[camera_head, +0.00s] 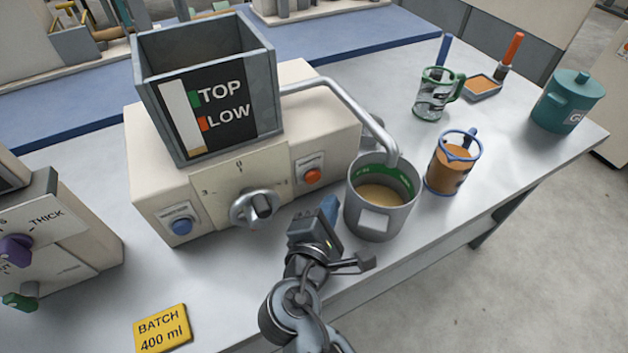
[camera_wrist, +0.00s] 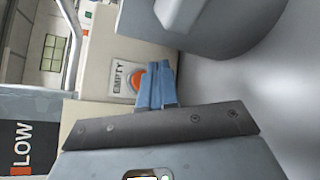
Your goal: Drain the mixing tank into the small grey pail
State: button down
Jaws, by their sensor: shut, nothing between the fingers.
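The mixing tank (camera_head: 262,60) is an open grey box on a beige machine, with a TOP/LOW gauge on its front; its liquid level is unclear. A metal pipe (camera_head: 345,98) bends from the machine down over the small grey pail (camera_head: 378,222), which holds tan liquid. An orange button (camera_head: 312,176) sits on the machine front; in the wrist view the button (camera_wrist: 137,80) has an EMPTY label. My gripper (camera_head: 330,206) is shut and empty, left of the pail. In the wrist view its blue fingers (camera_wrist: 160,75) are just beside the button; contact cannot be told.
The machine front also has a knob (camera_head: 254,207) and a blue button (camera_head: 181,225). A blue-rimmed jug (camera_head: 447,176) of orange-brown liquid, a green-handled jug (camera_head: 432,100) and a teal pot (camera_head: 566,105) stand right. A yellow BATCH 400 ml card (camera_head: 163,328) lies in front.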

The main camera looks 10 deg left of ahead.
aim_at(313, 177)
jog(key=shift+w+a+b, duration=0.15)
jog(key=shift+w+a, duration=0.3)
jog(key=shift+w, duration=0.25)
jog(key=shift+w+a+b, duration=0.15)
jog(key=shift+w+a, duration=0.3)
jog(key=shift+w, duration=0.25)
jog(key=shift+w, duration=0.1)
dwell(1.0)
jog(key=shift+w+a, duration=0.25)
jog(key=shift+w+a, duration=0.25)
jog(key=shift+w, duration=0.1)
dwell(4.9)
